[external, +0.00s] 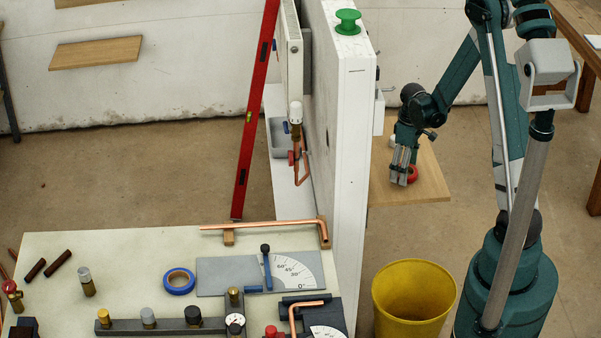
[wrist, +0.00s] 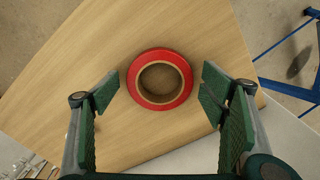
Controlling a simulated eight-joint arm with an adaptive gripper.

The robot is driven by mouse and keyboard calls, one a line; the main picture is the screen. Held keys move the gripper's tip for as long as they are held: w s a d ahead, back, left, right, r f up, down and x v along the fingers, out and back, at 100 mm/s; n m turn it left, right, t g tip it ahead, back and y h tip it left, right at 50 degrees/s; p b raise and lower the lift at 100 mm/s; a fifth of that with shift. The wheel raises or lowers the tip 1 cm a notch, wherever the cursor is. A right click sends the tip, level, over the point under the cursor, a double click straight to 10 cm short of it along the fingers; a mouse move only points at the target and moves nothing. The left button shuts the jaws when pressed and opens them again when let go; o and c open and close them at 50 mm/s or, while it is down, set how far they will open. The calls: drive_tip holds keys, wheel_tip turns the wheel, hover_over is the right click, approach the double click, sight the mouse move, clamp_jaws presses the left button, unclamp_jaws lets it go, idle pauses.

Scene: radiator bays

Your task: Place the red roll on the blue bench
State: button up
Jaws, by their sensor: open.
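The red roll (external: 413,174), a ring of red tape with a brown core, lies flat on a wooden board beyond the white wall. In the wrist view the red roll (wrist: 182,97) sits between my fingers, with a gap on both sides. My gripper (external: 403,170) points down over the roll and partly hides it in the external view. In the wrist view my gripper (wrist: 161,85) is open and empty, one green-padded finger on each side of the roll. I cannot make out a blue bench; only blue bars (wrist: 288,40) show at the right of the wrist view.
The wooden board (external: 425,190) is otherwise bare. A tall white wall (external: 350,130) with a green spool (external: 347,20) on top stands left of my gripper. A yellow bucket (external: 412,295) stands near my base. The cream workbench (external: 130,245) holds a blue roll (external: 179,281), pipes and fittings.

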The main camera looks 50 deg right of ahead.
drive_tip(key=shift+r, duration=0.15)
wheel_tip(320, 180, up, 12)
drive_tip(key=p, duration=0.2)
idle(0.8)
drive_tip(key=shift+o, duration=0.5)
idle(0.4)
drive_tip(key=f+m, duration=0.1)
drive_tip(key=m, duration=0.6)
drive_tip(key=f+m+b, duration=0.1)
drive_tip(key=f+m, duration=0.1)
drive_tip(key=m, duration=0.5)
drive_tip(key=f+m+b, duration=0.1)
drive_tip(key=m, duration=0.6)
drive_tip(key=shift+w+a+f+m, duration=0.2)
drive_tip(key=shift+a+f+m, duration=0.05)
drive_tip(key=shift+a+m, duration=0.05)
drive_tip(key=shift+f, duration=0.1)
drive_tip(key=shift+f, duration=1.2)
